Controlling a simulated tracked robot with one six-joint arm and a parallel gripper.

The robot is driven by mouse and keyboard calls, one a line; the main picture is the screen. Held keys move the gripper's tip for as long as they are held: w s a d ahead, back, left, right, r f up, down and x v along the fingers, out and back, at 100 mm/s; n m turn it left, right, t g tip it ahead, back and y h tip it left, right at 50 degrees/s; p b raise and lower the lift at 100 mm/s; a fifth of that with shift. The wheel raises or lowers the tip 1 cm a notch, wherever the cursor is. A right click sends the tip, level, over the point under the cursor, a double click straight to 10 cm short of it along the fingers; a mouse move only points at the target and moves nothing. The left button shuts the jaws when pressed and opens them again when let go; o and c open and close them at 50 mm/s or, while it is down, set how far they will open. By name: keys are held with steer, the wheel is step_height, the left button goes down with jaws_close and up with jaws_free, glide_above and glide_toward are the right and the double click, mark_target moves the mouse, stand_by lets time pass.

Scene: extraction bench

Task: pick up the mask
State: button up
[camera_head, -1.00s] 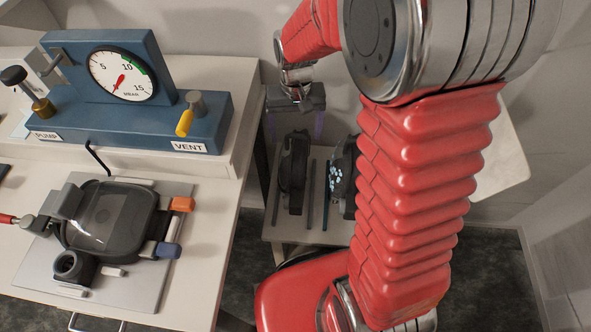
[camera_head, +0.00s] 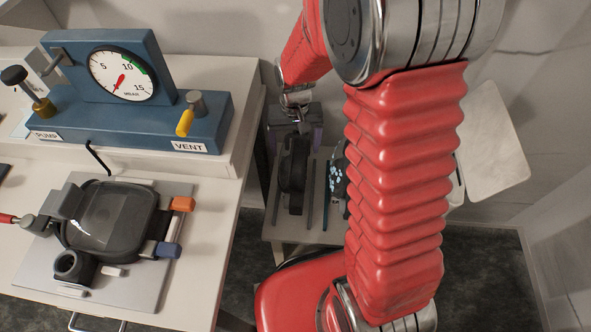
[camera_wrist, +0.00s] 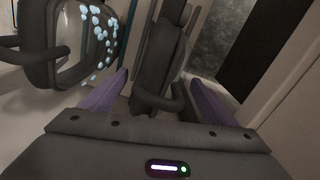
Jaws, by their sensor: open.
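A dark mask (camera_head: 292,175) stands on edge on a pale low stand, in the middle of the head view. It also shows edge-on in the wrist view (camera_wrist: 163,55), between my two purple fingers. My gripper (camera_head: 296,142) is open and low at the mask's upper end. In the wrist view my gripper (camera_wrist: 158,92) has one finger on each side of the mask, and I cannot tell whether either touches it. A second dark mask (camera_head: 338,178) with pale blue specks stands to the right, partly hidden by my arm; in the wrist view it is on the left (camera_wrist: 75,50).
Thin upright dividers (camera_head: 310,195) stand beside the masks on the stand (camera_head: 280,230). On the bench at left, another dark mask with a clear visor (camera_head: 108,215) lies on a grey plate (camera_head: 35,265). A blue gauge unit (camera_head: 130,115) stands behind it.

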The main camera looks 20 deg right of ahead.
stand_by(0.5)
steer(key=c, duration=1.3)
steer(key=shift+c, duration=0.2)
step_height(320, 180, up, 9)
steer(key=shift+r, duration=0.55)
